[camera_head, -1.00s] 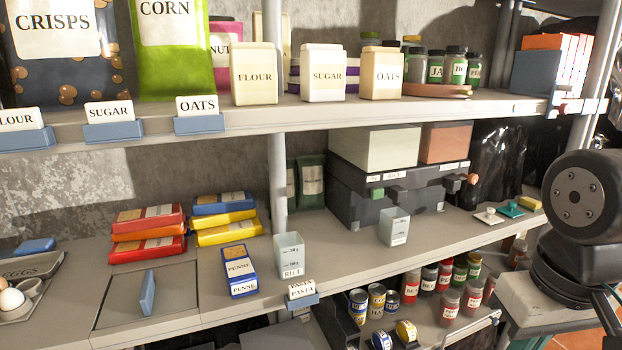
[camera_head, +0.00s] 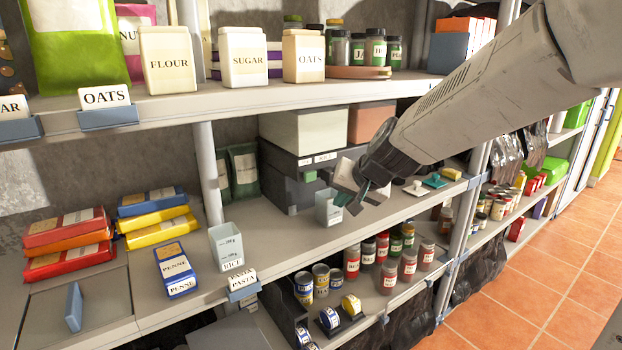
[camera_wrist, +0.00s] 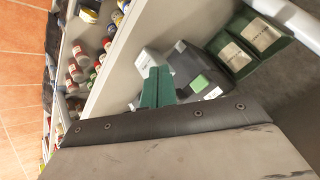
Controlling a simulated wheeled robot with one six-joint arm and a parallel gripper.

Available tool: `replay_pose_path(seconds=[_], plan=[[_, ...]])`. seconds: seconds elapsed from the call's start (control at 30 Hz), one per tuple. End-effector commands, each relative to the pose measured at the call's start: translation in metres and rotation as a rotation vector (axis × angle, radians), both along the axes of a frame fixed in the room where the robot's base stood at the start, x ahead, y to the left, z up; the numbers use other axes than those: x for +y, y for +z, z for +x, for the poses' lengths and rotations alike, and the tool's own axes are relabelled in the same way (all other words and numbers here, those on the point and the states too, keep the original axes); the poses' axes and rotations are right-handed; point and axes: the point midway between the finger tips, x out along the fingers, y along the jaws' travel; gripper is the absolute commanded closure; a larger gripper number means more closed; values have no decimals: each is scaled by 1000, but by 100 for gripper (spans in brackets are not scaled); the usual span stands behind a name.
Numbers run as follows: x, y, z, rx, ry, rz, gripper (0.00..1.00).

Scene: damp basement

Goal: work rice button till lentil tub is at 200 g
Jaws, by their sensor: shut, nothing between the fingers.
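The dark dispenser box (camera_head: 281,176) stands on the middle shelf, with a label reading RICE on its front. A green button (camera_head: 310,176) sits below that label, and it also shows in the wrist view (camera_wrist: 199,83). A pale clear tub (camera_head: 326,209) stands in front of the dispenser; its label and fill level are too small to read. Another clear tub (camera_head: 227,246), labelled RICE and with gram marks, stands further left. My gripper (camera_head: 347,205) is in front of the dispenser, right beside the pale tub. Its green fingers (camera_wrist: 157,88) are shut and empty, apart from the button.
Small lidded items (camera_head: 434,181) sit on the shelf to the right. The upper shelf (camera_head: 250,98) with canisters hangs above. Jars (camera_head: 388,277) and cans stand below. Bare shelf (camera_head: 275,235) lies between the tubs.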

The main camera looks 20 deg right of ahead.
Motion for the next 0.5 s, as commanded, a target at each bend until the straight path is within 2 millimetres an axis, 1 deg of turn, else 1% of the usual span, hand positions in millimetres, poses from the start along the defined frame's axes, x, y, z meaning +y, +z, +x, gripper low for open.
replay_pose_path(seconds=[0.03, 0.13, 0.5], plan=[[-3, 5, 5, -27, -17, -4, 100], [-6, 9, 10, -56, -33, -15, 100], [-7, 10, 11, -62, -28, -23, 100]])
